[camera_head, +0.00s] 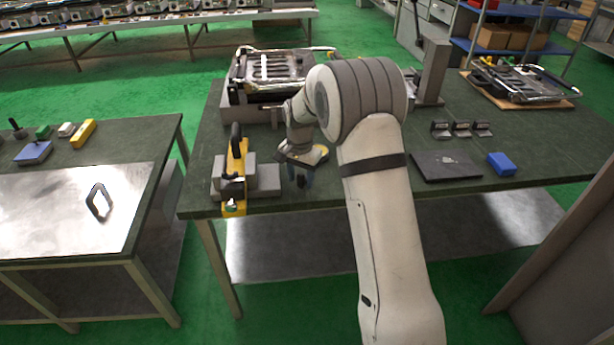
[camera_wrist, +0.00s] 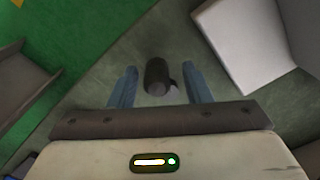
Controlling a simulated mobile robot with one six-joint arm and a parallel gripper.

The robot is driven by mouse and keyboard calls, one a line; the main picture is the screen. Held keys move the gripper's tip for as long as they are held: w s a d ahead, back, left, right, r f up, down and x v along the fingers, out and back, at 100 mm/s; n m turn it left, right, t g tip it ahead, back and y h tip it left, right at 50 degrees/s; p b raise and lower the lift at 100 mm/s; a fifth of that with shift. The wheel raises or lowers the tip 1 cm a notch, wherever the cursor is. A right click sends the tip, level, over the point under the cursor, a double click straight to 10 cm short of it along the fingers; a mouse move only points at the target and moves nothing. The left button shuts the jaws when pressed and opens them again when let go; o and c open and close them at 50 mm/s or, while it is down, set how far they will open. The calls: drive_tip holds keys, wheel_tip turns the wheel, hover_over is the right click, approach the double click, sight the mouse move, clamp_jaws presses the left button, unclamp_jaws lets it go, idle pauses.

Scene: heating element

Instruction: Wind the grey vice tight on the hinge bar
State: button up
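The grey vice (camera_head: 267,180) stands at the left front of the green-topped table, with its pale block also at the upper right of the wrist view (camera_wrist: 243,38). A yellow bar (camera_head: 243,160) with a black upright grip lies along its left side; I cannot tell whether this is the hinge bar. My gripper (camera_head: 301,178) points down just right of the vice. In the wrist view, its blue fingers (camera_wrist: 160,70) are apart, with a dark round handle (camera_wrist: 157,77) appearing between them and gaps on both sides. Whether the fingers reach down around it is unclear.
A metal fixture (camera_head: 270,68) stands behind the vice, and a grey post (camera_head: 434,70) rises behind my arm. A dark plate (camera_head: 446,165) and a blue block (camera_head: 501,164) lie to the right. A side table (camera_head: 75,215) stands left across a gap.

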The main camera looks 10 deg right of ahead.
wheel_tip(320, 180, up, 7)
drive_tip(key=shift+r, duration=0.4)
idle(0.5)
